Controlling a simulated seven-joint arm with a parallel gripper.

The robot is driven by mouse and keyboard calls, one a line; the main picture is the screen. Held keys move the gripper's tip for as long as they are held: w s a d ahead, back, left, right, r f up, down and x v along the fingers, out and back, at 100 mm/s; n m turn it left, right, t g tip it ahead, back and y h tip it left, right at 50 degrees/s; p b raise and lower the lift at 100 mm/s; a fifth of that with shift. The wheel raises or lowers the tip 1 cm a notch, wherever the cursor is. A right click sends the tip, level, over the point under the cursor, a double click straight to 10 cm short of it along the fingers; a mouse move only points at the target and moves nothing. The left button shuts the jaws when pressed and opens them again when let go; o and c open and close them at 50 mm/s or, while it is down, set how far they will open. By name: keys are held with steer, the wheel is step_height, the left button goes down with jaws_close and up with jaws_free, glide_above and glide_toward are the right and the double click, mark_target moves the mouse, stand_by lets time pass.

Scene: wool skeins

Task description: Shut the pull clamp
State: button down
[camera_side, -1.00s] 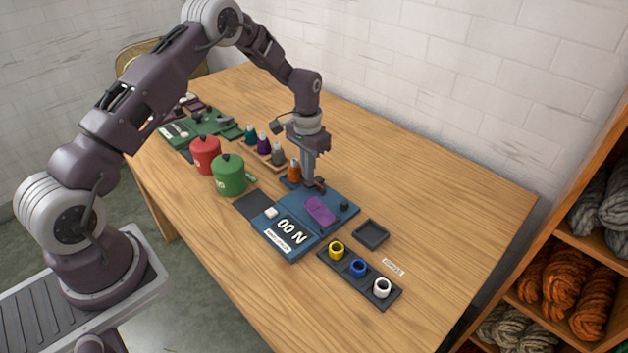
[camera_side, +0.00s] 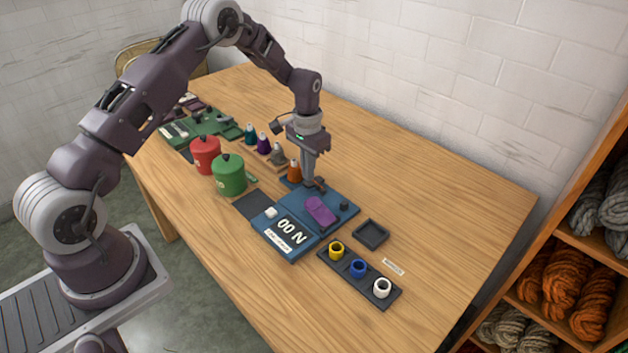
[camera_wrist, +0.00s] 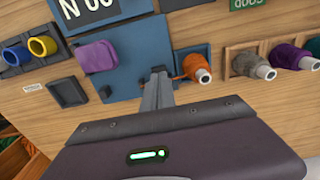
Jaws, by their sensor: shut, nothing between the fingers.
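The blue pull tester (camera_side: 283,243) lies on the table, with a "00 N" display and a label at its front. A purple block-like piece (camera_side: 320,210), which looks like the pull clamp's pad or lid, sits on its plate; it also shows in the wrist view (camera_wrist: 97,56). I cannot tell whether the clamp is open. My gripper (camera_side: 316,187) is shut and empty, pointing down at the back part of the blue plate. In the wrist view its fingertips (camera_wrist: 158,78) are over the plate, to the right of the purple piece and apart from it.
An orange cone (camera_side: 295,170) stands close beside my gripper, with several more cones in a row behind. Green (camera_side: 229,175) and red (camera_side: 205,154) canisters stand to the left. A small empty tray (camera_side: 371,234) and a rack of colored rings (camera_side: 358,268) lie right.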

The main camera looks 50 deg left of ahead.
steer(key=shift+f, duration=1.05)
stand_by(0.4)
steer(key=shift+r, duration=3.5)
step_height(320, 180, up, 12)
steer(key=t, duration=0.1)
glide_above(308, 184)
steer(key=s+d, duration=0.3)
steer(key=s+d+r+t, duration=0.2)
steer(key=s+d+r, duration=0.2)
steer(key=s+r, duration=0.55)
steer(key=s+d+r+t, duration=0.1)
steer(key=s+d, duration=0.1)
steer(key=s, duration=0.8)
steer(key=s+d+r+t, duration=0.1)
steer(key=s+d, duration=0.1)
steer(key=s, duration=0.9)
steer(key=shift+d+r+t, duration=0.3)
steer(key=shift+d+r, duration=0.1)
